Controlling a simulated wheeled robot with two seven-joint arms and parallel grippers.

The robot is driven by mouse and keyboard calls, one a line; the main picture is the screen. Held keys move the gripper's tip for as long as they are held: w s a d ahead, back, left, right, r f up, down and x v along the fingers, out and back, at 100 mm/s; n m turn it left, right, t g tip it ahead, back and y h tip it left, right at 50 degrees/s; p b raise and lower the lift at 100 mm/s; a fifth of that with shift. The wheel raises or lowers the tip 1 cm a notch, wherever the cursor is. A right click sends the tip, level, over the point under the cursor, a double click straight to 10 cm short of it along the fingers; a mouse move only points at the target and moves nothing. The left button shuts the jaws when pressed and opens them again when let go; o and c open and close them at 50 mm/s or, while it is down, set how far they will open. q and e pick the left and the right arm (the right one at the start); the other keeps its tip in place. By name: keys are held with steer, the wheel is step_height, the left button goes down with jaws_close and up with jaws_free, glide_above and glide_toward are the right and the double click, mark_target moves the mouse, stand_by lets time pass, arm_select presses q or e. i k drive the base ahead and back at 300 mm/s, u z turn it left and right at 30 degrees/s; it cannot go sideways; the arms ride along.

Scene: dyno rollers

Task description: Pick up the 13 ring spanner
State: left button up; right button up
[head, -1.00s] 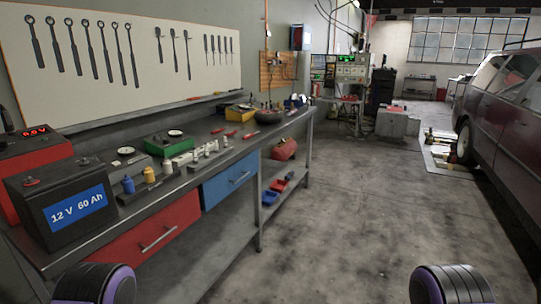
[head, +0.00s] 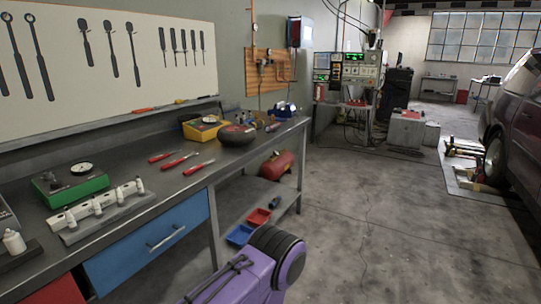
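Two ring-ended spanners hang on the white wall board at the upper left of the head view, one (head: 20,73) at the left and one (head: 44,72) right of it. Their size marks cannot be read, so I cannot tell which one is the 13. Other dark tools (head: 110,50) hang further right on the board (head: 65,95). Neither gripper shows. Only a purple link of one of my arms stands at the bottom centre, and I cannot tell which arm it belongs to.
A workbench (head: 135,180) runs along the left wall below the board. It bears a green box (head: 70,188), red-handled tools (head: 178,161), a yellow tray (head: 202,130) and a dark round item (head: 237,136). The concrete floor (head: 370,215) to the right is open. A car (head: 520,120) stands at the far right.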

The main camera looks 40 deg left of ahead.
mark_target(195, 168)
steer(key=u, duration=0.05)
steer(key=i, duration=1.4)
steer(key=u, duration=0.85)
steer(key=i, duration=0.75)
steer(key=u, duration=0.9)
